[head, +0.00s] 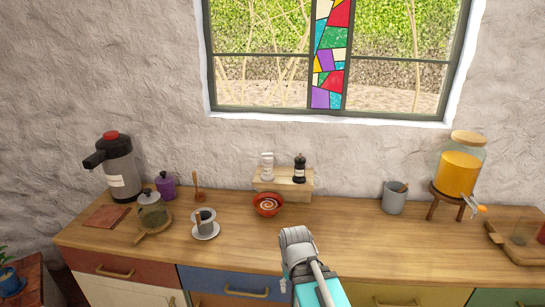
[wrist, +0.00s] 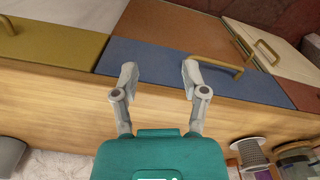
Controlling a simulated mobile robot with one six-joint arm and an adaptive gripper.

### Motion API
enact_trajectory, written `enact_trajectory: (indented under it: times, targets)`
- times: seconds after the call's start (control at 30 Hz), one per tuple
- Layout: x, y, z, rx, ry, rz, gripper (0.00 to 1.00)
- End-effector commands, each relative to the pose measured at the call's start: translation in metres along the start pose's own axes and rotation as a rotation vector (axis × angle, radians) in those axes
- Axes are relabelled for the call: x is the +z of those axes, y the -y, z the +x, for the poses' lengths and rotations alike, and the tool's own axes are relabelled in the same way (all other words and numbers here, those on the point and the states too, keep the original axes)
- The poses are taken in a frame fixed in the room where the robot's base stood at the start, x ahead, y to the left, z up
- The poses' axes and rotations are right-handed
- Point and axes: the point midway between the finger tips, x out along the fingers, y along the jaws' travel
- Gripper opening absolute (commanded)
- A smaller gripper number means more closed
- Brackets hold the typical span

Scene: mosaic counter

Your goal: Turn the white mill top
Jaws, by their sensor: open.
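The white mill (head: 267,166) stands upright on a small wooden stand (head: 283,190) at the back of the counter, against the wall. A black mill (head: 300,169) stands just right of it on the same stand. My gripper (wrist: 159,75) is open and empty in the wrist view, its fingers apart over the counter edge and blue drawer front. In the head view my arm (head: 300,255) rises at the front of the counter, well short of the mills, and the fingertips cannot be made out. Neither mill shows in the wrist view.
A red bowl (head: 268,205) sits in front of the stand. A cup with dripper (head: 205,222), a glass jar (head: 152,212) and an airpot (head: 118,165) stand left. A grey cup (head: 394,198) and a juice dispenser (head: 460,170) stand right. The counter right of the bowl is clear.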

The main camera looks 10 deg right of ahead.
Motion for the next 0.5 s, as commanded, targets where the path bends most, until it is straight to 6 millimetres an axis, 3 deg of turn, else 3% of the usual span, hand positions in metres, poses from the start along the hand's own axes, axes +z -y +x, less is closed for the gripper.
enact_trajectory:
  times: [0.27,0.5]
  targets:
    - [0.0001,0.0000,0.0000,0.000,0.000,0.000,0.57]
    - [-0.0088,0.0057,-0.0004,-0.030,-0.030,0.028,0.98]
